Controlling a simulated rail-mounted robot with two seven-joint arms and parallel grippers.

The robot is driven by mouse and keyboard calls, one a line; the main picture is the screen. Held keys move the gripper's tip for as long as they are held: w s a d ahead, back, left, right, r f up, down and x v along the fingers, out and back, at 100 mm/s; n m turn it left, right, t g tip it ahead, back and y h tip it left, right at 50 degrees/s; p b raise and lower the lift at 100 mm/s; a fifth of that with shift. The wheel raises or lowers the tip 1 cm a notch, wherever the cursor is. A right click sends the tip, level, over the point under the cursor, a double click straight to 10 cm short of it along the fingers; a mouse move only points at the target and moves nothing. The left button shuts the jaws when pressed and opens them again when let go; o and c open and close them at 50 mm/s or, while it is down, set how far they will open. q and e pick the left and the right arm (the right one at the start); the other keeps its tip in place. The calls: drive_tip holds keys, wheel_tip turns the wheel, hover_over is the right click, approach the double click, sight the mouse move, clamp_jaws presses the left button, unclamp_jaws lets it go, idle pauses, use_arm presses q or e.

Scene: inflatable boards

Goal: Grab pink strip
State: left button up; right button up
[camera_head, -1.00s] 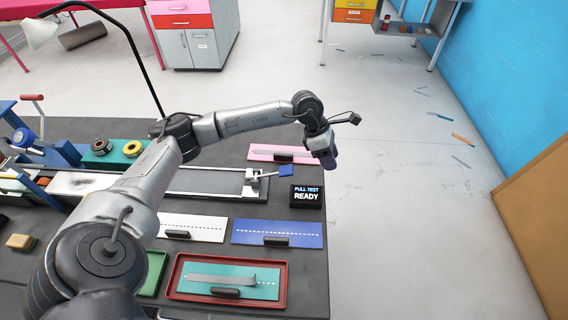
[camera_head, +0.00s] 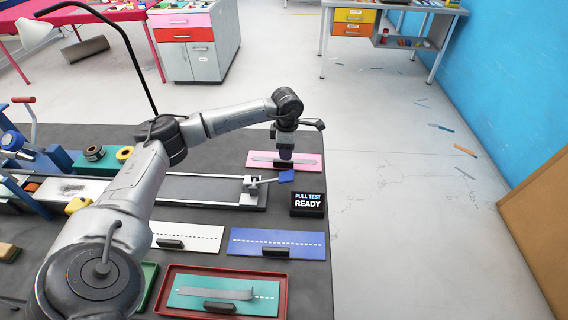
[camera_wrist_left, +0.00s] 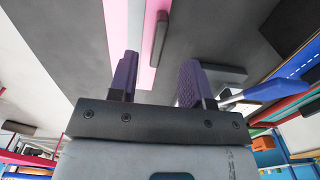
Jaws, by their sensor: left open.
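The pink strip (camera_head: 312,158) lies flat near the far right of the dark table, with a thin grey band and a small dark block on it. My left gripper (camera_head: 285,154) reaches down over its middle and hides part of it. In the wrist view the pink strip (camera_wrist_left: 116,22) runs away beyond the open fingers of my left gripper (camera_wrist_left: 158,88). A dark block (camera_wrist_left: 159,38) shows along its right side. Nothing is between the fingertips that I can make out as held. My right gripper is not in view.
A black "PULL TEST READY" display (camera_head: 307,202) and a clamp with a blue handle (camera_head: 286,176) stand just nearer than the strip. White (camera_head: 205,237) and blue (camera_head: 305,245) boards and a red tray (camera_head: 284,285) lie closer.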

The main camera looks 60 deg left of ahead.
use_arm(q)
drive_tip(key=shift+w+d+f+b, duration=0.1)
drive_tip(key=shift+f+b, duration=0.35)
drive_tip(key=shift+f, duration=1)
drive_tip(key=shift+w+f+b, duration=0.1)
drive_tip(key=shift+f+b, duration=0.3)
drive_tip(key=shift+f, duration=1)
clamp_jaws()
